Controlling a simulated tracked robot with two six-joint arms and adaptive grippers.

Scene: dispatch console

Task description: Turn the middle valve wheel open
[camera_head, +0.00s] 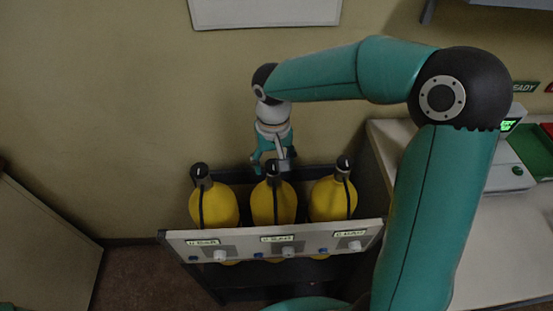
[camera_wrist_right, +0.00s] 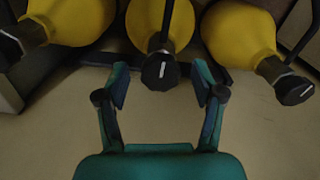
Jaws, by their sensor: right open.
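Three yellow cylinders stand in a rack, each topped by a dark valve wheel with a white mark. The middle valve wheel (camera_head: 273,165) sits on the middle cylinder (camera_head: 274,204). In the right wrist view the middle wheel (camera_wrist_right: 161,72) lies between and just beyond my fingertips, its white mark nearly upright in the picture. My right gripper (camera_head: 272,164) is open above and behind the middle wheel; in the wrist view its two fingers (camera_wrist_right: 161,88) stand apart on either side, with gaps to the wheel. I cannot tell of any contact. My left gripper is not in view.
The left wheel (camera_head: 199,170) and right wheel (camera_head: 344,163) stand close on either side. The rack's front panel (camera_head: 190,244) carries labels and knobs. A wall is behind. A console desk (camera_head: 515,240) with a green-lit device (camera_head: 506,150) stands right.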

